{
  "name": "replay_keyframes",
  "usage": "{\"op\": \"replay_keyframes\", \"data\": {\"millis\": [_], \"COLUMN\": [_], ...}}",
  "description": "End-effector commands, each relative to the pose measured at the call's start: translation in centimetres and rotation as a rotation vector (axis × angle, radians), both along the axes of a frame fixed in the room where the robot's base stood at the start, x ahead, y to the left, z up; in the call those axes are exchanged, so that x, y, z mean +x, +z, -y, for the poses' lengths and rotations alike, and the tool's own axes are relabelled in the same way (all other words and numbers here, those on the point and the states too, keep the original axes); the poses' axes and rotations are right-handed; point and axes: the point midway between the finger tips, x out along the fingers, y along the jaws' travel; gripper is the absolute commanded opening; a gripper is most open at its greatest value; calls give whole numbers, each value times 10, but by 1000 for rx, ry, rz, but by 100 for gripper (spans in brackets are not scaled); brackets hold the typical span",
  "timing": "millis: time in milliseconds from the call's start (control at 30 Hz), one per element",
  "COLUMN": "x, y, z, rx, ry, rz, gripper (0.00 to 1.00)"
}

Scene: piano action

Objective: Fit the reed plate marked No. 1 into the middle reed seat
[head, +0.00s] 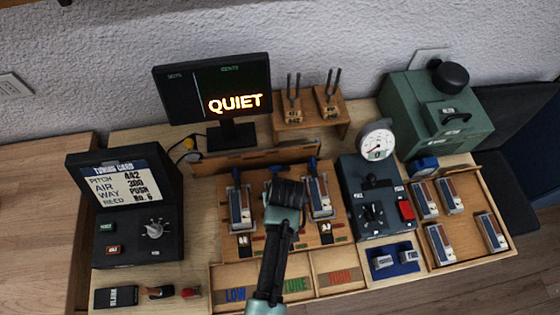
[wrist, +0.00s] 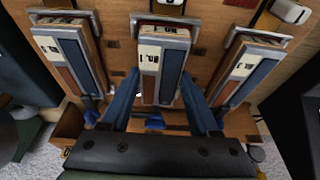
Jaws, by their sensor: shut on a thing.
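My gripper (wrist: 161,82) is shut on a reed plate (wrist: 162,62) with blue and brown strips and a white label. The label seems to read No. 1, sideways and small. One blue finger is on each side. The plate lies over the middle reed seat, its labelled end by a grey metal frame (wrist: 160,20); I cannot tell whether it is fully down. In the head view my gripper (head: 284,192) hides the middle seat. Similar plates sit in the left seat (head: 240,207) and the right seat (head: 319,197).
A tray on the right (head: 467,262) holds several more reed plates. A dark box with a gauge (head: 376,141) stands close right of the seats. The monitor (head: 213,90) reads QUIET. Sorting bins marked LOW, TUNE and another word (head: 313,262) lie in front.

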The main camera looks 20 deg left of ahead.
Motion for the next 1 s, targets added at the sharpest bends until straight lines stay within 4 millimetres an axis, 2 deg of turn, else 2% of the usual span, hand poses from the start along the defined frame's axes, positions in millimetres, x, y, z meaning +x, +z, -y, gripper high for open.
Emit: {"op": "replay_keyframes", "data": {"millis": [400,433,600,633,1000], "x": [1,1,0,0,-1], "y": [-2,-2,-2,-2,1], "z": [0,0,0,0,1], "rx": [1,1,1,1,0], "ry": [0,0,0,0,0], "rz": [1,1,1,1,0], "gripper": [0,64,94,97,97]}}
